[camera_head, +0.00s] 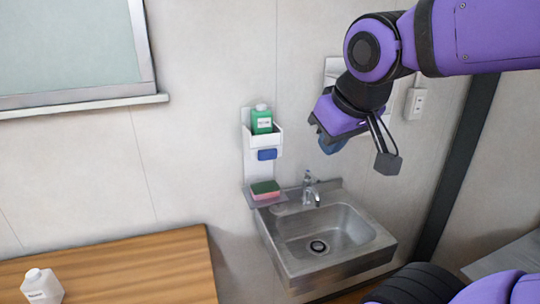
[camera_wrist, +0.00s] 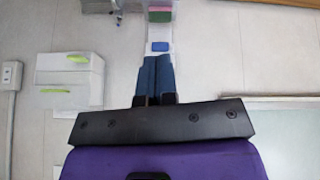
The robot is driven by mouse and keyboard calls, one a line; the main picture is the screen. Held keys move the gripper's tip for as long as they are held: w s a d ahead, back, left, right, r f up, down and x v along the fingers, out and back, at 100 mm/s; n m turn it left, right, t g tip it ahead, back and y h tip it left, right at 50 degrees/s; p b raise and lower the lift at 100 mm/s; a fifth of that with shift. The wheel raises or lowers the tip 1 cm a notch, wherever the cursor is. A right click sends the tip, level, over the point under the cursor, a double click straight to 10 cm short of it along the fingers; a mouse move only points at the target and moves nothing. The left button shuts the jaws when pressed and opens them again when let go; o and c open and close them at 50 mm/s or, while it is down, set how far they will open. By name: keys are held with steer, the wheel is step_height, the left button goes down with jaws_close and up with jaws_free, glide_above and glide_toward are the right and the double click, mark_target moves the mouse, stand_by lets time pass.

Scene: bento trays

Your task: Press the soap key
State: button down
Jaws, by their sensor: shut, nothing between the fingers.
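The soap dispenser (camera_head: 248,138) is a white wall holder with a green bottle (camera_head: 262,119) in it. The soap key is a small blue block (camera_head: 267,154) on its front, under the bottle. It also shows in the wrist view (camera_wrist: 160,47), just beyond my fingertips in the picture. My gripper (camera_head: 331,147) is to the right of the dispenser in the head view, apart from it. Its blue fingers are shut and empty, and in the wrist view they (camera_wrist: 158,58) point towards the key. The bottle is hidden behind the fingers in the wrist view.
A green and pink sponge (camera_head: 265,189) lies on a shelf below the key. A steel sink (camera_head: 285,258) with a tap (camera_head: 311,190) is to the right. White wall boxes (camera_wrist: 68,82) are beside the gripper. A wooden table (camera_head: 120,270) bears a white bottle (camera_head: 42,287).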

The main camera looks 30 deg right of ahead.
steer(key=w+d+r+n+t+h, duration=0.1)
steer(key=w+d+n+t, duration=0.15)
steer(key=w, duration=0.35)
steer(key=w+d+r+n+t, duration=0.1)
steer(key=w+d+r, duration=0.1)
steer(key=w+d, duration=0.3)
steer(key=w+d+r+n+t+h, duration=0.1)
steer(key=w+d+n+t, duration=0.1)
steer(key=w, duration=0.5)
step_height(320, 180, down, 12)
steer(key=w+n+g+y, duration=0.2)
steer(key=n+g+y, duration=0.3)
steer(key=n, duration=0.4)
steer(key=shift+w+a+f+y, duration=0.2)
steer(key=shift+w+a+y, duration=0.2)
steer(key=shift+y, duration=0.4)
steer(key=shift+a+f, duration=0.1)
